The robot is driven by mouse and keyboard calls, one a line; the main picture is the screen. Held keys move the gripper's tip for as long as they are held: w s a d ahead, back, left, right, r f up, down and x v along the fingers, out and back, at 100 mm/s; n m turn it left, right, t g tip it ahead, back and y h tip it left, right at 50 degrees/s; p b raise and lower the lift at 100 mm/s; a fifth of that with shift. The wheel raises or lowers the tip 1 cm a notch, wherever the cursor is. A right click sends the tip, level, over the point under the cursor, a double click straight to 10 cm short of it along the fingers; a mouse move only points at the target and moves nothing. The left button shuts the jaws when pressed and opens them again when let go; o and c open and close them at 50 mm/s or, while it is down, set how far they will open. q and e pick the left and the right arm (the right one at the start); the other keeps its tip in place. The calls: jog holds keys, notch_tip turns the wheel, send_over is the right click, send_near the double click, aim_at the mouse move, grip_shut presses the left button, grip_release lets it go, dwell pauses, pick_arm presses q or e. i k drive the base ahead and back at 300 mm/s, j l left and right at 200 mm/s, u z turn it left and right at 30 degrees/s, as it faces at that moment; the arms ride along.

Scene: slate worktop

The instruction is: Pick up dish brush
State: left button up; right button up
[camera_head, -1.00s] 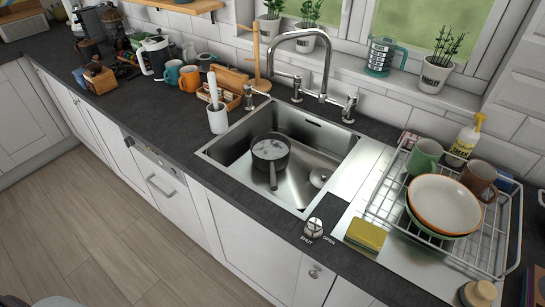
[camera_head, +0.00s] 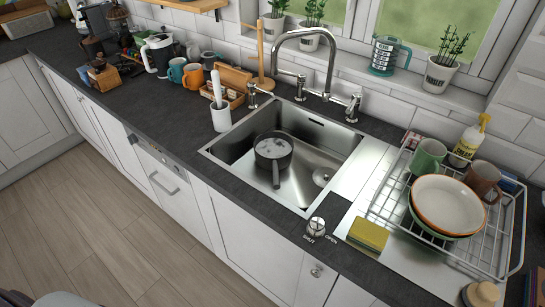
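A round, wooden-knobbed item (camera_head: 482,293) stands on the front right of the worktop, below the dish rack; it looks like a dish brush, but its lower part is cut off by the frame edge. A white upright handle (camera_head: 217,88) stands in a white cylindrical holder (camera_head: 221,118) at the left back of the sink; its head is hidden inside, so I cannot tell if it is a brush. Neither of my grippers is in view.
The steel sink (camera_head: 315,145) holds a dark saucepan (camera_head: 273,152). A wire dish rack (camera_head: 497,262) with plates and mugs stands on the right. A yellow-green sponge (camera_head: 367,234) lies in front of it. Dark worktop (camera_head: 180,125) is clear left of the sink.

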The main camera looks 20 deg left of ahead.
aim_at(216, 75)
jog(key=j+u, duration=0.15)
jog(key=j, duration=0.3)
jog(key=i+j+u, duration=0.2)
jog(key=j, duration=0.2)
jog(key=j+u, duration=0.15)
jog(key=j, duration=0.3)
